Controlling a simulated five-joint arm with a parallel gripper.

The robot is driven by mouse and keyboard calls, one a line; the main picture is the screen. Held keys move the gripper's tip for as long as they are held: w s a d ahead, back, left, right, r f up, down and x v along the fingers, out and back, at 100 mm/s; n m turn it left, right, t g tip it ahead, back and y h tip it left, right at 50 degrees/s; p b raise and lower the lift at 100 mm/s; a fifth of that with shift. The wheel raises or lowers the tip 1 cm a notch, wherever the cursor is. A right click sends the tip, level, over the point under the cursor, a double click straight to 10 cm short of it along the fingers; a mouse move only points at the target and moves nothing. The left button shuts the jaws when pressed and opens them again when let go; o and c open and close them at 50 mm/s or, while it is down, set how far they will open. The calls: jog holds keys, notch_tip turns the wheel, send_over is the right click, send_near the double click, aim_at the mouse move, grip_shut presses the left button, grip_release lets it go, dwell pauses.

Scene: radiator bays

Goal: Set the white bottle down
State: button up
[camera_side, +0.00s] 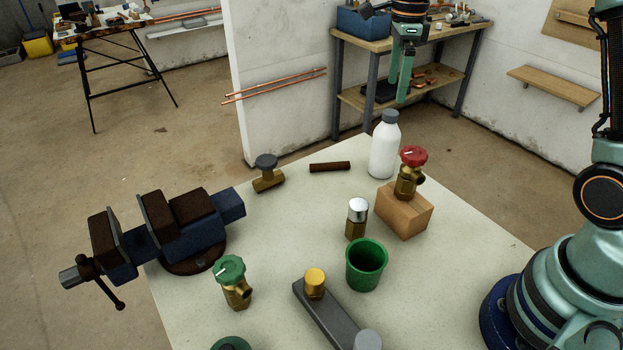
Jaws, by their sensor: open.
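The white bottle (384,150) with a grey cap stands upright at the far corner of the pale table (300,215). My gripper (402,98) points down just above and slightly right of the bottle's cap in the picture. It is open and holds nothing; one finger shows clearly and the other is hard to make out. Finger and bottle look apart, but the exact gap in depth cannot be told.
A red-handled valve (410,172) sits on a wooden block (404,210) close beside the bottle. The table's middle left is clear.

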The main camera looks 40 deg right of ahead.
jog(key=shift+r, duration=0.7)
jog(key=s+a+r+n+t, duration=0.1)
jog(key=s+a+n, duration=0.3)
jog(key=s+n, duration=0.4)
jog(key=s+a+n+t, duration=0.4)
jog(key=s+n, duration=0.4)
jog(key=n, duration=0.9)
jog(key=shift+s+r+t, duration=0.2)
jog(key=shift+r+t, duration=0.1)
jog(key=shift+r, duration=0.1)
